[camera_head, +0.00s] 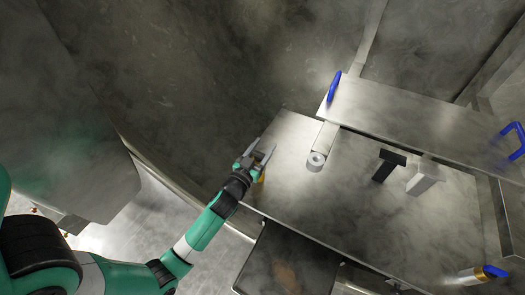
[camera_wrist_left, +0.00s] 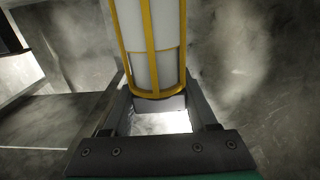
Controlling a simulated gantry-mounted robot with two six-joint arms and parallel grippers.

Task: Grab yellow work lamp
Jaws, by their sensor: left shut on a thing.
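The yellow work lamp (camera_wrist_left: 152,45) fills the top middle of the left wrist view, a white tube inside a yellow cage. My left gripper (camera_wrist_left: 157,100) is shut on it, with a finger on each side of the caged end. In the head view my left gripper (camera_head: 257,158) is at the left edge of the metal table. Only a small yellow part of the lamp (camera_head: 261,178) shows there beside the fingers; the rest is hidden. The lamp's upper end runs out of the wrist view. My right gripper is not in either view.
The metal table (camera_head: 290,185) has a raised shelf (camera_head: 420,112) with blue handles (camera_head: 334,86). A white roll (camera_head: 316,160), a black block (camera_head: 388,165) and a light block (camera_head: 424,175) are near it.

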